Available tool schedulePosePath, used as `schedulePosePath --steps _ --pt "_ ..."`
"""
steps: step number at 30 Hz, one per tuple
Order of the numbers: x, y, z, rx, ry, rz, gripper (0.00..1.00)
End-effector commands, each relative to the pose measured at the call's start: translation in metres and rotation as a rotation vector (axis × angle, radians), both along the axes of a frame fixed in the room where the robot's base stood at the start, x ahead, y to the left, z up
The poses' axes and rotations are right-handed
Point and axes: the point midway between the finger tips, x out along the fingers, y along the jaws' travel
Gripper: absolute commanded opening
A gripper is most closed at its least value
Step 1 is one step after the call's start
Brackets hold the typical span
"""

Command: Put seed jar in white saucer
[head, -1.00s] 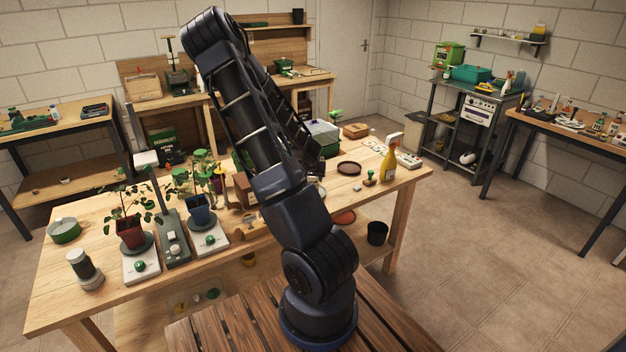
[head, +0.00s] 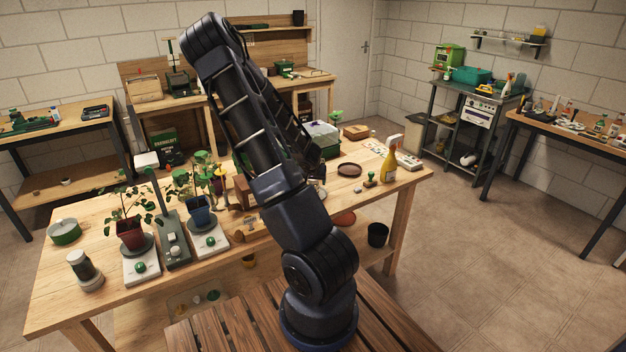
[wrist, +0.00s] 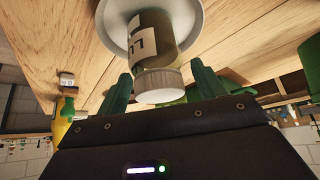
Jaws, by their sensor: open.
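The seed jar (wrist: 152,48), with a pale ribbed lid, a white label and olive contents, shows in the wrist view, which looks upside down. It stands in or directly over the white saucer (wrist: 194,32), whose rim shows around its base; exact contact is hidden. My gripper (wrist: 161,84) is open, with one green finger on each side of the jar's lid end. I see no clear grip on the jar. In the head view my own arm hides the gripper and most of this spot.
A yellow spray bottle (head: 389,162), a brown saucer (head: 349,170) and a green-topped stamp (head: 370,180) stand on the right of the table. Potted seedlings (head: 131,230), a green pot (head: 65,232) and a dark jar with a pale lid (head: 83,268) stand on the left.

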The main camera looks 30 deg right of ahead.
Motion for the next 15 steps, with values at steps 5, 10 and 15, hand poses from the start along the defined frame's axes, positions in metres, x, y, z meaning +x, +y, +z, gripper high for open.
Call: schedulePosePath --steps 5,10,15 --pt "-0.002 0.002 0.008 0.0 -0.003 0.0 0.69" --pt "-0.007 0.007 0.019 0.002 -0.004 -0.001 0.69" --pt "-0.014 0.013 0.032 0.002 -0.004 0.0 0.69"
